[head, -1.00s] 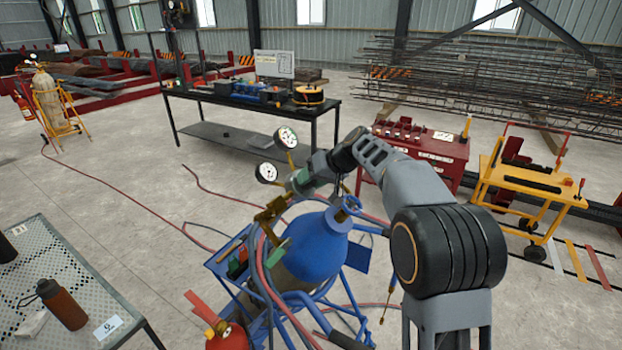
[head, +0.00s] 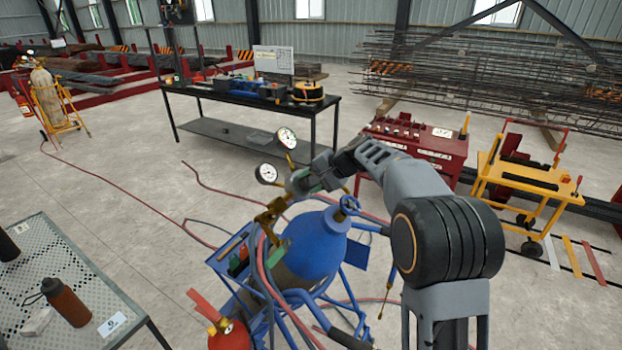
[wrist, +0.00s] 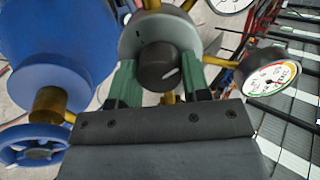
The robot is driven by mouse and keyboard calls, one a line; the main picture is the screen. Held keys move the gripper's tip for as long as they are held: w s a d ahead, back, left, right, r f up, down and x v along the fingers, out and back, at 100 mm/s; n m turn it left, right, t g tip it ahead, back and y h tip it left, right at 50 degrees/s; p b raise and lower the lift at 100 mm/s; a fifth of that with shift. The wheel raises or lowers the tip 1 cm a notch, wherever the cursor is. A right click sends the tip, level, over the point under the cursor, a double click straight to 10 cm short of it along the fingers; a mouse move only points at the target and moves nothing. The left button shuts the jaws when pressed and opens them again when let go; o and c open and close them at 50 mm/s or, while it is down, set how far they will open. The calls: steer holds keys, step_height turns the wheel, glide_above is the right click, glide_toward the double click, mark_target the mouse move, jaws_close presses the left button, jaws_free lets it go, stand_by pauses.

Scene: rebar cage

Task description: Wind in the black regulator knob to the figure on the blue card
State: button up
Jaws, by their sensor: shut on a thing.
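The black regulator knob (wrist: 160,67) faces the wrist camera, with a pale pointer line slanting across its front. My gripper (wrist: 157,82) has its green-padded fingers on both sides of the knob and is shut on it. The grey regulator body (wrist: 158,28) is behind the knob. A gauge with a coloured scale (wrist: 270,78) is at its right; a second gauge is cut off at the top. In the head view two gauges (head: 287,138) (head: 267,174) stand above the regulator on the blue cylinder (head: 312,245); the knob is hidden there. I cannot make out the blue card.
The blue cylinder stands in a blue trolley with red hoses (head: 268,290) and a red extinguisher (head: 228,335). A perforated table (head: 35,265) is at the left, a black bench (head: 215,132) behind. A yellow cart (head: 530,185) is at the right. A white board (head: 273,60) stands on the bench.

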steer(key=shift+m, duration=0.7)
steer(key=o, duration=0.9)
steer(key=b+v, duration=0.2)
steer(key=v, duration=1.2)
